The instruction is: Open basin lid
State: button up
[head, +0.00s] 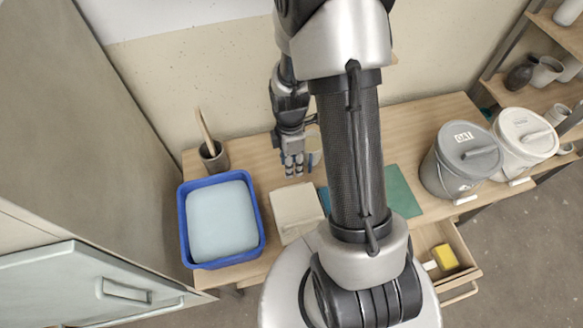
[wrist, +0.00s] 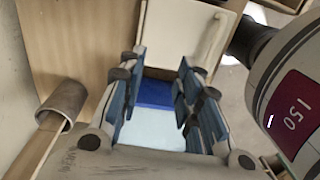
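The blue basin (head: 182,222) stands at the left end of the table, with pale blue contents (head: 222,220) showing uncovered inside. Its blue wall (wrist: 154,94) also shows between my fingers in the wrist view. In the wrist view the panel (wrist: 170,38) has a pale raised bar like a handle along one side. My gripper (head: 293,170) is above the table behind the panel, apart from it. Its fingers (wrist: 160,78) are spread with nothing held between them.
A cup with a wooden-handled tool (head: 213,154) stands behind the basin. A green mat (head: 402,192) lies right of my arm. Two lidded buckets (head: 460,160) (head: 523,138) stand at the right. An open drawer (head: 462,277) holds a yellow item. A cabinet (head: 60,285) stands at lower left.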

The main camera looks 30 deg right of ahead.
notch_tip(320, 180, up, 9)
jog(key=shift+w, duration=0.25)
jog(key=shift+d, duration=0.1)
